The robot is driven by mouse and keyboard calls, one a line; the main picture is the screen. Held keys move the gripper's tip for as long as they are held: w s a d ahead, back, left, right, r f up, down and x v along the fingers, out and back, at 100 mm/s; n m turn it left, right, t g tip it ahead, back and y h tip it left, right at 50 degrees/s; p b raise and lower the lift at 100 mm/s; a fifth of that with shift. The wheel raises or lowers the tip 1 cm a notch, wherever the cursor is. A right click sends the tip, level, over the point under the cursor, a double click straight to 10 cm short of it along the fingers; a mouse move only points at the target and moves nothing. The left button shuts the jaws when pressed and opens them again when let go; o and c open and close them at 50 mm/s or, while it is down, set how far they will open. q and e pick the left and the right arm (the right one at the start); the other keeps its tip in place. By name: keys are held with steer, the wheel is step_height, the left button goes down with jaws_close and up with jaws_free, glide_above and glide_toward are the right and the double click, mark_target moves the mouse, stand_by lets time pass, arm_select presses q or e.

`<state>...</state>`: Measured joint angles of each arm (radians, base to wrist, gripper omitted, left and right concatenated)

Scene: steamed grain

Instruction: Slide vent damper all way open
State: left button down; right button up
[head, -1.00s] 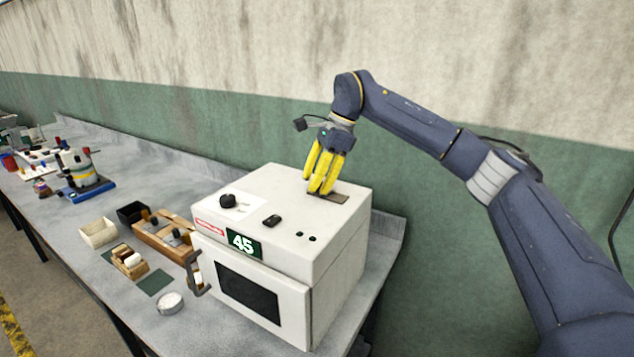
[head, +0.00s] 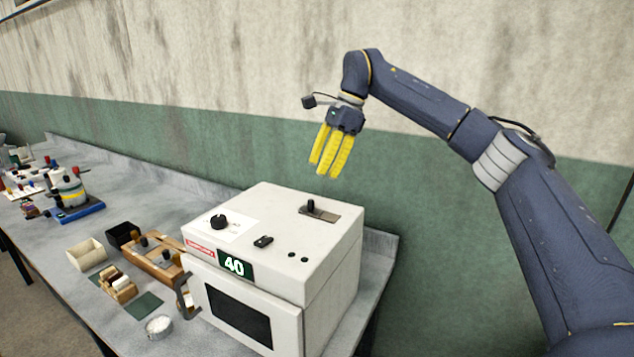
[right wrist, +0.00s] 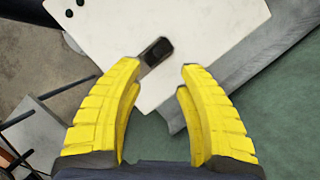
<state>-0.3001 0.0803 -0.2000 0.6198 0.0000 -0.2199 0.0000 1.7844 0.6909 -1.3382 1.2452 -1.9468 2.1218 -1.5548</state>
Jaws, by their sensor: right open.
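The white oven (head: 300,255) stands on the bench. On its top a dark vent damper knob (head: 311,206) stands upright at the left end of a brownish slot plate (head: 326,213). My right gripper (head: 327,172), with yellow fingers, hangs above and behind the plate, apart from it. The gripper is open and empty. In the right wrist view the dark knob (right wrist: 157,50) shows just beyond and between the open fingertips (right wrist: 162,69). My left gripper is not in view.
The oven top also carries a round black dial (head: 218,221) and a black switch (head: 263,241). A wall rises behind.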

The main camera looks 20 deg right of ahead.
steer(key=shift+v, duration=1.15)
steer(key=shift+a, duration=0.1)
